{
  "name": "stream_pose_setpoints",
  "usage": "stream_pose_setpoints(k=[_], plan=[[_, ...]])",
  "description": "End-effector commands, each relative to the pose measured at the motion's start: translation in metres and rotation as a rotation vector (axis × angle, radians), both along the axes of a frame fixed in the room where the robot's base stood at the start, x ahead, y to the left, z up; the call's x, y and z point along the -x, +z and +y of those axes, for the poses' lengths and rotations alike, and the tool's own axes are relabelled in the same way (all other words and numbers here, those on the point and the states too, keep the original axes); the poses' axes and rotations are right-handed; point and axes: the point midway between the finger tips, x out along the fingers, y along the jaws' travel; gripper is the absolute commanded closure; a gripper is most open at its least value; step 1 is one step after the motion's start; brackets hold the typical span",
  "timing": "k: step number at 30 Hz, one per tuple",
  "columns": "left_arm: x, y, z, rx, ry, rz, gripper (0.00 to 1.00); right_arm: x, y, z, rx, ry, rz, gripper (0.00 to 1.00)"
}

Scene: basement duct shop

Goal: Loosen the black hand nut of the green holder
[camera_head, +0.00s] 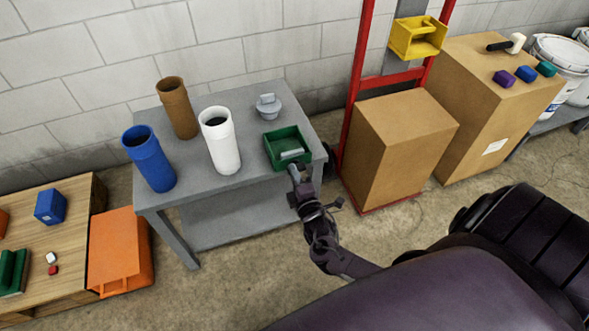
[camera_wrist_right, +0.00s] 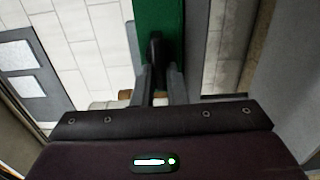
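The green holder (camera_head: 287,148) sits on the grey table (camera_head: 232,188) near its right front corner, with a light grey piece inside it. In the right wrist view its green side (camera_wrist_right: 159,18) comes down from the top. The black hand nut (camera_wrist_right: 156,52) shows below that side, between the two grey fingers. My right gripper (camera_head: 299,177) is at the holder's front. In the wrist view its fingers (camera_wrist_right: 159,82) lie close on both sides of the nut and look shut on it. The nut is hidden in the head view. My left gripper is not in view.
Blue (camera_head: 149,160), brown (camera_head: 176,107) and white (camera_head: 220,140) pipes and a grey lidded piece (camera_head: 268,106) stand on the table. Right of it are a red hand truck (camera_head: 358,80) and cardboard boxes (camera_head: 402,140).

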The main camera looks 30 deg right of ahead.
Motion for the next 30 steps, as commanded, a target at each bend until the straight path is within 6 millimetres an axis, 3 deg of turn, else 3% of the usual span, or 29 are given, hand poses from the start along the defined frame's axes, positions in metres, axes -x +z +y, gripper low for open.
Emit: stream_pose_setpoints(k=[1,4,14,18,24,30], plan=[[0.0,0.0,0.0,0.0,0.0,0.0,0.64,0.0,0.0,0.0,0.0,0.001,0.0,0.81],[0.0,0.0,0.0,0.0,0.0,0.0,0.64,0.0,0.0,0.0,-0.001,0.0,0.0,0.68],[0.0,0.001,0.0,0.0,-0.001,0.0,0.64,0.003,0.0,0.001,-0.002,0.0,0.001,0.67],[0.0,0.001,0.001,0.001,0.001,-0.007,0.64,0.02,0.0,0.005,-0.003,0.001,0.003,0.67],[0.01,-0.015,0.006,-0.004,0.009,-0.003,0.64,0.054,0.0,0.013,-0.003,0.001,0.003,0.67],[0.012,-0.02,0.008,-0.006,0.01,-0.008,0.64,0.073,0.0,0.018,-0.002,0.001,0.001,0.67]])
